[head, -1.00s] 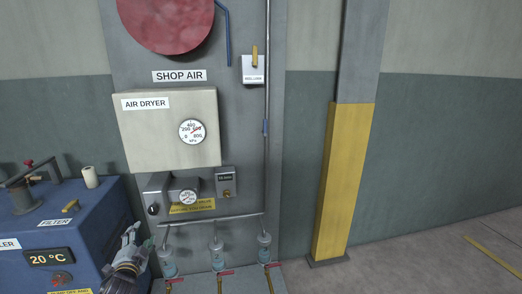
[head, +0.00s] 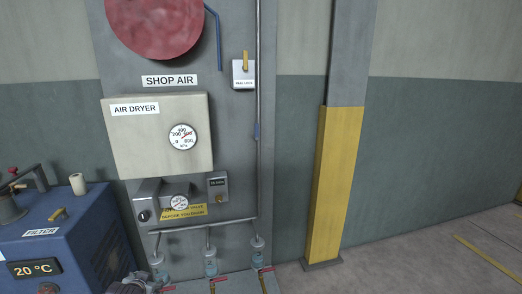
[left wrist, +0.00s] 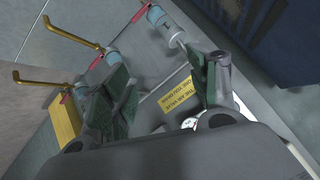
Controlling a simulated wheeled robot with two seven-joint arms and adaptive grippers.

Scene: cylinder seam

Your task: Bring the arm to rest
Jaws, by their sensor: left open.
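My left gripper shows at the bottom left of the head view (head: 135,284), low in front of the shop air panel, with most of it cut off by the frame's edge. In the left wrist view its two dark green finger pads (left wrist: 160,95) stand apart with nothing between them. Beyond the fingers, that view shows the panel's pipes, a clear-bowled unit (left wrist: 160,20) and a yellow label (left wrist: 180,90). My right gripper is in neither view.
The grey panel carries an air dryer box (head: 160,150), a small gauge unit (head: 165,202) and several bowled drains with red handles (head: 211,262). A blue chiller (head: 60,250) stands at the left. A yellow post (head: 335,185) stands right of the panel, with bare floor (head: 420,265) beyond it.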

